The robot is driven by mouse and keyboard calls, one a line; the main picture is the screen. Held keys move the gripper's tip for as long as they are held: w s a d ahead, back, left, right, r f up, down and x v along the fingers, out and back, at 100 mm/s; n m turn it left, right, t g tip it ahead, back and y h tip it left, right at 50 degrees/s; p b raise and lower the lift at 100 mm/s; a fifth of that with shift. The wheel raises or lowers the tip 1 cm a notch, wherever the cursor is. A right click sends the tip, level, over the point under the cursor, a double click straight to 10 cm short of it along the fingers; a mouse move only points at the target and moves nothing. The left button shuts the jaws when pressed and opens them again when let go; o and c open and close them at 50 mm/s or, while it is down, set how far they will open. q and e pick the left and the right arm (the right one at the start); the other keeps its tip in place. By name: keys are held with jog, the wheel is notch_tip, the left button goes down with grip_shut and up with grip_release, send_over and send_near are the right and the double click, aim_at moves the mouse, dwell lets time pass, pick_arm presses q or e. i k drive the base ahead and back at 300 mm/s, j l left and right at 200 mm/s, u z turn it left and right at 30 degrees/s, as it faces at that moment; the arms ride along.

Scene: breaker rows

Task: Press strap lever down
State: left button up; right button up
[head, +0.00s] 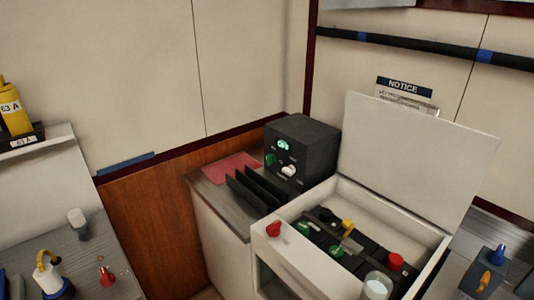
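An open white box (296,265) with its lid (420,150) raised stands at the lower right. Inside are dark blocks with coloured controls. A yellow lever-like part (346,229) stands up near the middle of the box; I cannot tell for sure whether it is the strap lever. A red knob (395,261) and a green knob (336,251) sit on the blocks near it. Another red knob (274,228) is at the box's left edge. Neither of my grippers is in view.
A black control unit (301,151) and dark upright plates (255,190) stand on the counter behind the box. A clear cylinder (376,287) is at its front. A grey surface (88,262) at left holds a red cone (106,277). A blue-grey switch block (486,268) is at right.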

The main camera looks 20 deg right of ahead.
aim_at(347, 224)
jog(key=z, duration=1.2)
